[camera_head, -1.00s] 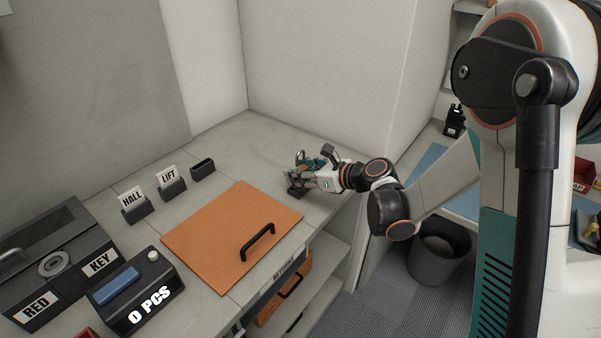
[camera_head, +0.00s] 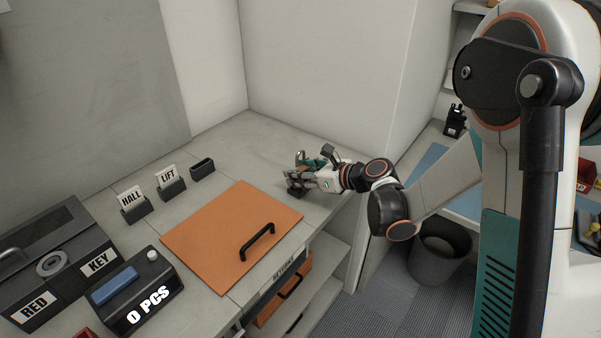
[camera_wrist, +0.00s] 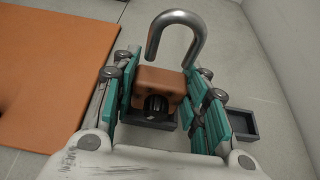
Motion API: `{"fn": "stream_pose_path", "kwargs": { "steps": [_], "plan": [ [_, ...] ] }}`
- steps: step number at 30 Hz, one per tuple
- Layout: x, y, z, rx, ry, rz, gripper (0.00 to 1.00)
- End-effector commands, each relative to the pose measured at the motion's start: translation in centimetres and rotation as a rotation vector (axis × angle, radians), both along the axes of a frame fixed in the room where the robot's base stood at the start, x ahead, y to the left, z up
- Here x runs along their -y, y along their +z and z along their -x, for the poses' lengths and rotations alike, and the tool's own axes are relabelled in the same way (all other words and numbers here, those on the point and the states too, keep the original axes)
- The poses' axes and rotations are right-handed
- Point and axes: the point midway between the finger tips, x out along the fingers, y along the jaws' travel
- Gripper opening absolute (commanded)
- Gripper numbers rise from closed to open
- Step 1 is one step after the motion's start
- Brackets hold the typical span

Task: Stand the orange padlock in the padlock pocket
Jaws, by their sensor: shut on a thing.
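The orange padlock (camera_wrist: 160,83) has a steel shackle pointing up the wrist picture. My gripper (camera_wrist: 163,92) is shut on its body, with green-padded fingers on both sides. A dark pocket (camera_wrist: 146,121) shows just below the padlock body in the wrist view. I cannot tell whether the padlock's lower end is inside it or only above it. In the head view my gripper (camera_head: 302,174) is low over the bench right of the orange panel, by a small dark block (camera_head: 296,189); the padlock is mostly hidden by the fingers there.
A second dark open tray (camera_wrist: 241,122) lies right of the fingers in the wrist view. The orange panel (camera_head: 215,235) with a black handle lies left. HALL (camera_head: 133,203) and LIFT (camera_head: 170,184) holders and an empty black pocket (camera_head: 202,168) stand further left. Walls close the back.

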Motion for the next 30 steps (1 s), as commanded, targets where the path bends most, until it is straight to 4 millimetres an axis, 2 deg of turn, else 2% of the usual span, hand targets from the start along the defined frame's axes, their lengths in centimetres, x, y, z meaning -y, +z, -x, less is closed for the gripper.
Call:
{"fn": "stream_pose_path", "kwargs": {
  "steps": [19,20,22,23,30],
  "plan": [
    [0.0,-1.6,0.0,0.0,0.0,0.0,0.06],
    [0.0,-1.5,0.0,0.001,0.0,-0.001,0.45],
    [0.0,-1.4,0.0,0.0,0.0,0.0,0.61],
    [0.0,-1.4,0.0,0.0,0.0,0.0,0.64],
    [0.0,-1.4,0.0,0.0,0.0,0.0,0.64]
  ]
}}
